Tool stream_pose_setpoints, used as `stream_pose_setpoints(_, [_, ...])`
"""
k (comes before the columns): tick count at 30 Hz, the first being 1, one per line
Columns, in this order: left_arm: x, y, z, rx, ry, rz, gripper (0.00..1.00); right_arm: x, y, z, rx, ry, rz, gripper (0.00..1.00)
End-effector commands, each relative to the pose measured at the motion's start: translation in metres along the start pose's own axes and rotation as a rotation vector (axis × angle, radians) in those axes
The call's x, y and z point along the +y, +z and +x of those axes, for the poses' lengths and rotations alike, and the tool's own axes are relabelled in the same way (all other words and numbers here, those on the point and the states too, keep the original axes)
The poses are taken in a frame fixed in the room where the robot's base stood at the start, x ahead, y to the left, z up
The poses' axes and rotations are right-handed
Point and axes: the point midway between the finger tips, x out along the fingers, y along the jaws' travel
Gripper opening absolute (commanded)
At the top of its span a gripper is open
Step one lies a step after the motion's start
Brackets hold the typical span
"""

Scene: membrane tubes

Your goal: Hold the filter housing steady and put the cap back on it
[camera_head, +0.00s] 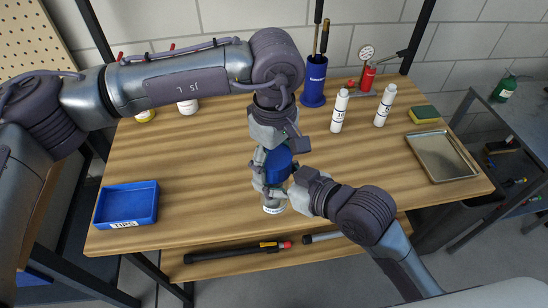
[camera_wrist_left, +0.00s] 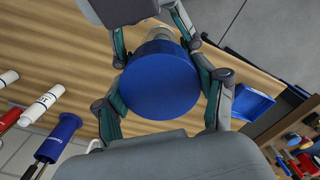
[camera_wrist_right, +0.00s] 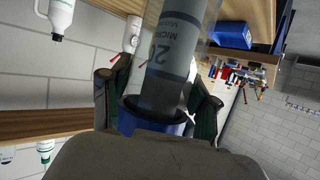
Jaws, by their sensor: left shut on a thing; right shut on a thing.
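The blue cap (camera_head: 279,163) is above the table near its front middle. My left gripper (camera_head: 271,158) comes from above and is shut on it; the cap's round top (camera_wrist_left: 160,82) fills the middle of the left wrist view between the fingers. The filter housing (camera_head: 273,209) is directly below, with only its lower end showing in the head view. My right gripper (camera_head: 284,188) is shut around the housing from the right. Whether the cap is seated is unclear.
A blue tray (camera_head: 127,205) stands at the table's left. White bottles (camera_head: 339,111), a blue holder (camera_head: 314,82), a red gauge pump (camera_head: 367,77), a sponge (camera_head: 424,114) and a metal tray (camera_head: 441,156) are at the back and right. The table's left middle is clear.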

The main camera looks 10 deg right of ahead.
Motion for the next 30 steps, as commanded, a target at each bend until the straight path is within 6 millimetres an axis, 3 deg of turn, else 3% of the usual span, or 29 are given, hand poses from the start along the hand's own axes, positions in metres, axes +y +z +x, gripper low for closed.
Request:
stream_pose_setpoints(5, [0.001,-0.002,0.000,0.004,0.003,0.310,0.29,-0.002,-0.002,-0.001,0.004,-0.004,-0.001,0.00])
stream_pose_setpoints(9, [0.001,-0.002,0.000,0.005,0.004,0.294,0.29,-0.002,-0.001,-0.001,0.004,-0.005,-0.001,0.00])
stream_pose_setpoints(10, [0.001,-0.002,0.000,0.005,0.004,0.294,0.74,-0.002,-0.001,-0.001,0.004,-0.005,-0.001,0.00])
stream_pose_setpoints(15, [0.001,-0.002,0.000,0.003,0.003,0.294,1.00,-0.002,-0.001,-0.001,0.004,-0.004,-0.001,0.00])
stream_pose_setpoints(26, [0.001,-0.001,-0.002,0.002,0.002,0.295,1.00,-0.001,-0.001,0.000,0.003,-0.002,-0.001,0.00])
stream_pose_setpoints(30, [0.001,-0.001,-0.017,0.005,0.003,0.294,1.00,-0.001,-0.001,0.000,0.003,-0.001,-0.001,0.00])
